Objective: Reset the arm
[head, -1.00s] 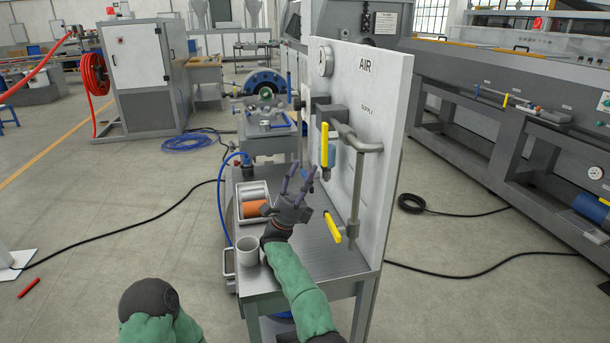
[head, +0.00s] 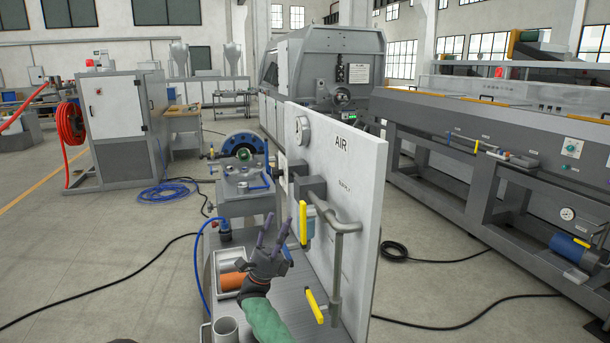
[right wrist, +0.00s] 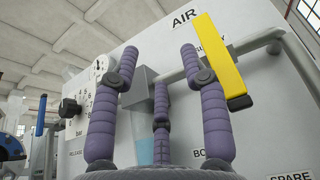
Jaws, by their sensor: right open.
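My right gripper (head: 272,231) is open and empty above the grey bench, left of the white AIR panel (head: 350,160). Its purple fingers (right wrist: 155,85) are spread in the right wrist view, in front of the panel. A yellow valve handle (head: 303,222) hangs upright on the panel's pipework, just right of the fingers; it also shows at the upper right of the right wrist view (right wrist: 222,60). My left gripper is out of view.
A tray with an orange cylinder (head: 231,281) and a grey cup (head: 225,330) stand on the bench to the left of my right arm. A round gauge (head: 303,130) sits on the panel. A blue hose (head: 201,260) runs along the bench's left side.

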